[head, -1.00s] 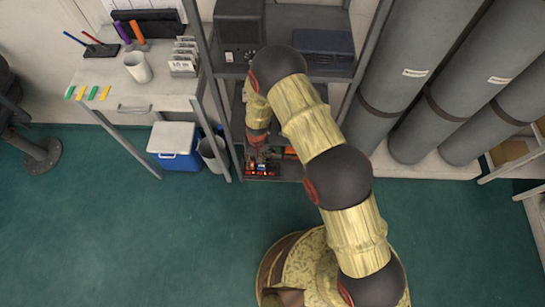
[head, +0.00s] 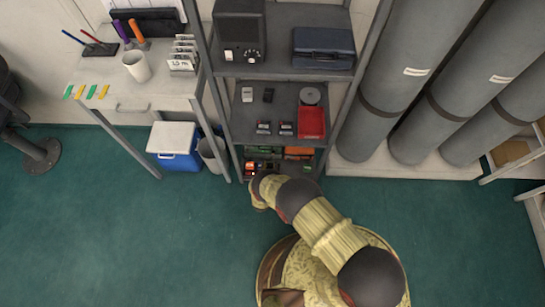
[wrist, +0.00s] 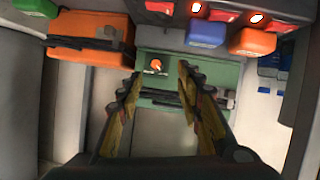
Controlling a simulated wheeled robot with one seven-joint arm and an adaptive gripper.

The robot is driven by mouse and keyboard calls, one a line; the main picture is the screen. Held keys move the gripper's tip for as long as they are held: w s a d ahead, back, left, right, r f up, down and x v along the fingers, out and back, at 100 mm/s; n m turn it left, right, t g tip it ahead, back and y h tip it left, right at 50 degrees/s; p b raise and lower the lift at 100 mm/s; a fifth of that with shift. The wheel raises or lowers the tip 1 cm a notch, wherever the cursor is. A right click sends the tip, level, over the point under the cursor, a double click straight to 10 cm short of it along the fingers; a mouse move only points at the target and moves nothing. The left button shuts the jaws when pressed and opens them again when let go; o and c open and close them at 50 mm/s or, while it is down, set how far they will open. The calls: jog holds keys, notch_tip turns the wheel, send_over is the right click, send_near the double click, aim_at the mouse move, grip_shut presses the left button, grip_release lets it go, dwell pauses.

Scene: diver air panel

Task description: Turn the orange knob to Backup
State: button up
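The knob appears beyond the fingertips; I cannot tell the exact gap, and no contact shows. In the head view my own arm hides the gripper, low in front of the shelf, and I cannot make out the knob there.
In the wrist view an orange case (wrist: 90,38) lies left of the green one. Red units with lit lamps (wrist: 255,17), a blue block (wrist: 207,32) and an orange block (wrist: 252,43) line the top. The shelf rack (head: 285,73) stands between a desk (head: 130,85) and grey cylinders (head: 410,70).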

aim_at(273, 152)
jog(key=shift+w+d+r, duration=0.1)
jog(key=shift+w+d, duration=0.05)
jog(key=shift+d, duration=0.05)
jog(key=shift+w+d, duration=0.1)
jog(key=shift+w, duration=0.2)
jog(key=b+x, duration=0.3)
jog(key=x, duration=0.4)
jog(key=shift+r, duration=0.1)
jog(key=shift+c, duration=1.1)
grip_shut()
